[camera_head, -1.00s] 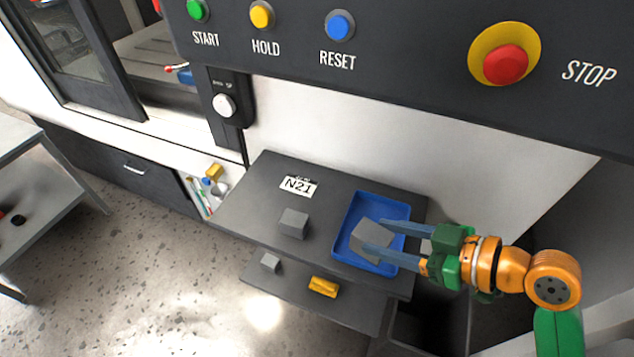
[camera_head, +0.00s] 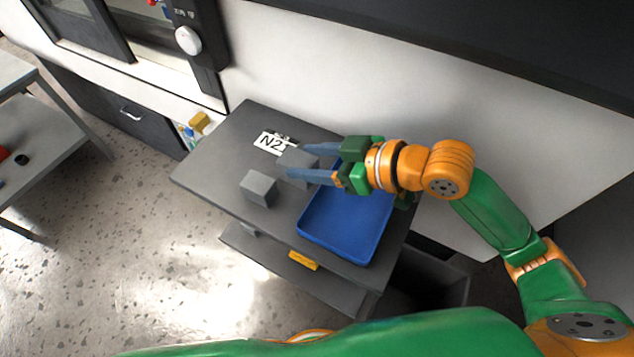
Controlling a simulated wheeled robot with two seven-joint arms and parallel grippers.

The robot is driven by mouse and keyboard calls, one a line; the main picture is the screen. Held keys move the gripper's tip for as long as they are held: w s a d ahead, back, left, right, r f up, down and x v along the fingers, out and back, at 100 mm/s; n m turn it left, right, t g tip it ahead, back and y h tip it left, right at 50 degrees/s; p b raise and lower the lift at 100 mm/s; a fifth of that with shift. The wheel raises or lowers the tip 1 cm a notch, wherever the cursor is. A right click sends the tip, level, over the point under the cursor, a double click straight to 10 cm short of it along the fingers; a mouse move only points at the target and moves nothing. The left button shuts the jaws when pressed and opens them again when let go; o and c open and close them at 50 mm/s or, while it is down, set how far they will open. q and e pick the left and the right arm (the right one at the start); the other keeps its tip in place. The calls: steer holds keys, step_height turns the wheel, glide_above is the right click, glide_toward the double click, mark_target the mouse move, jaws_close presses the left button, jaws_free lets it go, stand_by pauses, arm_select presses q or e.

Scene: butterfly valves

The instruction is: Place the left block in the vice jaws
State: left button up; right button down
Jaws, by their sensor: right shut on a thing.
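My right gripper (camera_head: 318,164) is shut on a grey block (camera_head: 297,168), with its two blue-grey fingers on either side. The held block is over the dark table near the N21 label; its exact height is hard to tell. A second grey block (camera_head: 258,188) sits on the table just left of and nearer than the held one. My left gripper is not in view. No vice jaws can be made out; only part of the machine opening (camera_head: 135,28) shows at the top left.
The blue tray (camera_head: 350,222) on the dark table (camera_head: 213,172) is empty. A lower shelf holds a yellow block (camera_head: 303,260). A dark bin (camera_head: 432,285) stands at the right. A grey rack (camera_head: 55,120) stands at the far left, with open floor between.

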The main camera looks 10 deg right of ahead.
steer(key=w+f, duration=0.1)
steer(key=w+d+f, duration=0.1)
steer(key=w+f, duration=0.1)
steer(key=w+d+f, duration=0.1)
steer(key=f, duration=0.1)
steer(key=shift+w, duration=0.15)
step_height(320, 180, down, 3)
steer(key=shift+w+r, duration=0.1)
steer(key=shift+w, duration=0.05)
steer(key=shift+f, duration=0.3)
steer(key=shift+f, duration=0.1)
steer(key=shift+c, duration=1.3)
jaws_free()
